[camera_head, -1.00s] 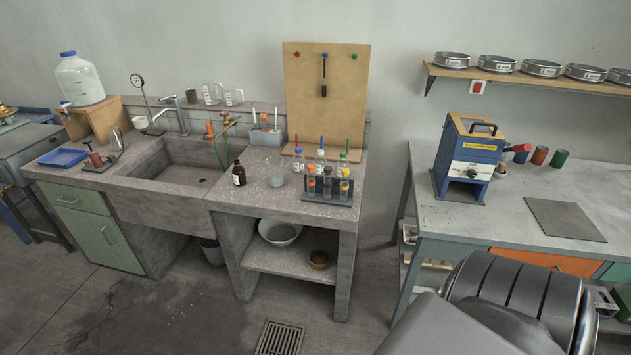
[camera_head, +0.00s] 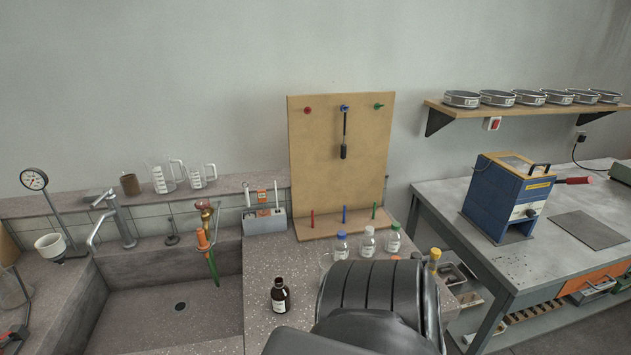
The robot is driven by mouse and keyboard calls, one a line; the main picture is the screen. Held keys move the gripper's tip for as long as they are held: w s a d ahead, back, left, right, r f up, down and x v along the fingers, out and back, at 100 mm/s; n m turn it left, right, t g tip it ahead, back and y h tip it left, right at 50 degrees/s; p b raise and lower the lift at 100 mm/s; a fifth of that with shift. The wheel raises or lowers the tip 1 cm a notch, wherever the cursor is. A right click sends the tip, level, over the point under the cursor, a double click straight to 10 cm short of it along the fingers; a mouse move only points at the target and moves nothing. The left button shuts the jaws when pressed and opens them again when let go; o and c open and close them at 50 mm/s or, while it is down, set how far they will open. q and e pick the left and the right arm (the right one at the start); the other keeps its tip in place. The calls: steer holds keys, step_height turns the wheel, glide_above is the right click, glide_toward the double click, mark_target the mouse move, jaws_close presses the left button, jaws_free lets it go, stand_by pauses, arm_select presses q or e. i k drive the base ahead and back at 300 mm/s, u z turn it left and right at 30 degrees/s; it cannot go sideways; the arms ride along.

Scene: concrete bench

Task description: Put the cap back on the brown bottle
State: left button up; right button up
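The brown bottle (camera_head: 279,297) stands upright on the speckled bench top, to the right of the sink. It has a pale label and a dark neck; at this size I cannot tell whether its mouth is open. I cannot make out a loose cap on the bench. A dark, ribbed part of my own arm covers the bench to the right of the bottle. Neither of my grippers is in view.
The sink (camera_head: 190,310) lies left of the bottle. Bench around the brown bottle's left and back is bare.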

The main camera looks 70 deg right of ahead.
mark_target(280, 293)
steer(key=i, duration=0.9)
steer(key=z, duration=3.45)
